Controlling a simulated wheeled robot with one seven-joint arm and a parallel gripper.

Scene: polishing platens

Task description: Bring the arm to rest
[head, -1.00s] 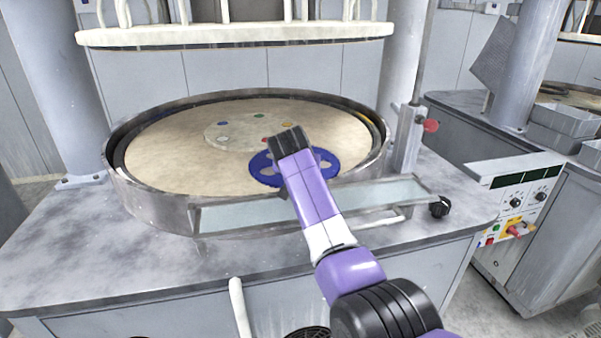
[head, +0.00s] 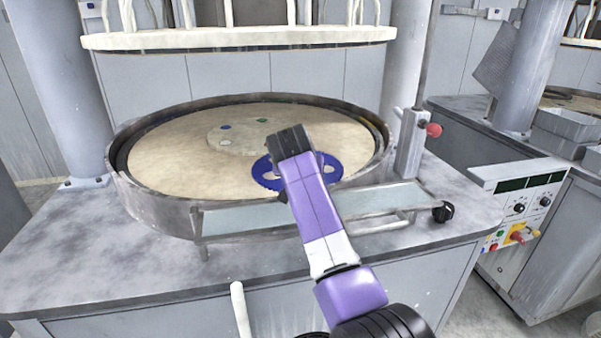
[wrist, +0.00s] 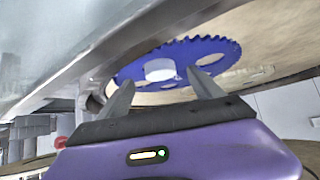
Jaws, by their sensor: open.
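My arm reaches over the round platen (head: 170,165) in the head view. My gripper (head: 291,142) is above the platen's near right part, and its fingers are hidden there behind my own wrist. In the wrist view my gripper (wrist: 161,88) shows two dark fingers spread apart, with nothing held between them. Beyond them lies a blue toothed carrier disc (wrist: 208,51) with holes, and a white round piece (wrist: 159,69) shows at it between the fingers. The carrier also shows in the head view (head: 264,180), flat on the platen and partly covered by my arm.
A metal rim (head: 150,205) surrounds the platen. A pale shelf (head: 250,222) with a black knob (head: 442,212) runs along its front. A post with a red knob (head: 433,130) stands at right. A pale upper plate (head: 240,38) hangs above. A control box (head: 520,205) stands right.

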